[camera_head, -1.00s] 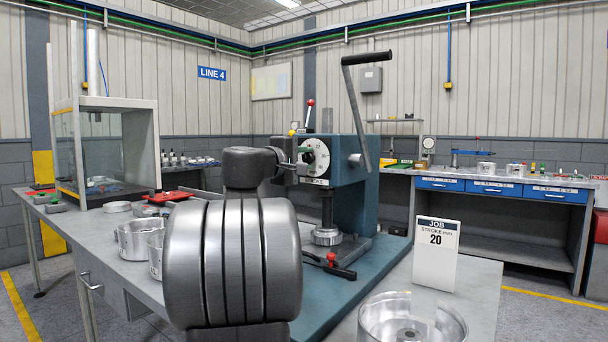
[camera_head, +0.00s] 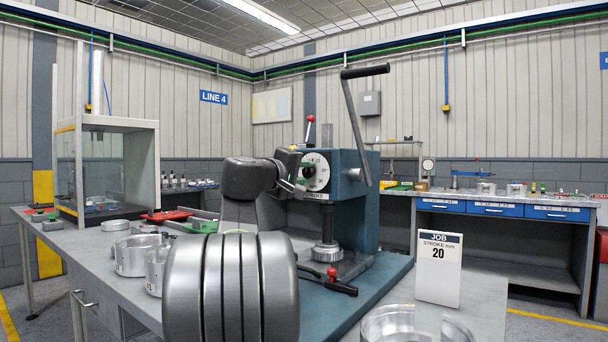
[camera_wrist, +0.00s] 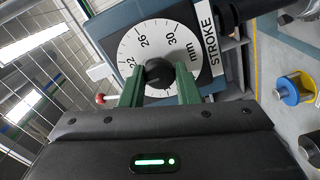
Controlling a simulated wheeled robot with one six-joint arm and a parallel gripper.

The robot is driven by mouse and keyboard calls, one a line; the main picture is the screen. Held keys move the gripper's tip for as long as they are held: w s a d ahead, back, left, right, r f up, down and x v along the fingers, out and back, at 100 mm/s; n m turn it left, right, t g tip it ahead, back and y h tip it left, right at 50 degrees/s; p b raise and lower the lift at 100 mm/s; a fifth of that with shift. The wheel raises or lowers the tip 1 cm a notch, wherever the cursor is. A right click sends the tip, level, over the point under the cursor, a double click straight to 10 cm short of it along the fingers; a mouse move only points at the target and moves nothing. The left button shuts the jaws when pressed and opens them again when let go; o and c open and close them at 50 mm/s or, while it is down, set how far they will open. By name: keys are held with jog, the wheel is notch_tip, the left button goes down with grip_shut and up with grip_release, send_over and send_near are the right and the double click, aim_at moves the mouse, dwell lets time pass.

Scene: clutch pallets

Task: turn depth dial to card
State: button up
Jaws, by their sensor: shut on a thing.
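The depth dial (camera_head: 321,180) is a white disc with black numbers on the front of the teal press (camera_head: 350,205). In the wrist view the dial (camera_wrist: 143,47) shows 22, 26 and 30, beside a STROKE mm label. My gripper (camera_wrist: 160,78) has its two green fingers shut on the round black knob (camera_wrist: 159,73) at the dial's centre. In the head view my gripper (camera_head: 302,172) reaches the dial from the left and partly covers it. The job card (camera_head: 438,268) stands upright on the bench at the right and reads STROKE mm 20.
The press's crank lever (camera_head: 357,125) rises above the dial on the right. A red-knobbed clamp (camera_head: 331,273) lies at the press foot. A glass cabinet (camera_head: 105,165) stands at back left.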

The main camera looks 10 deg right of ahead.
jog(key=shift+f, duration=0.1)
jog(key=o, duration=0.9)
jog(key=shift+o, duration=0.2)
jog(key=shift+s, duration=0.1)
jog(key=p+v, duration=0.1)
jog(key=v, duration=1.2)
jog(key=shift+s+a, duration=0.2)
jog(key=shift+a, duration=0.1)
jog(key=x, duration=1.3)
jog(key=shift+w+d+b, duration=0.3)
jog(key=shift+b, duration=0.1)
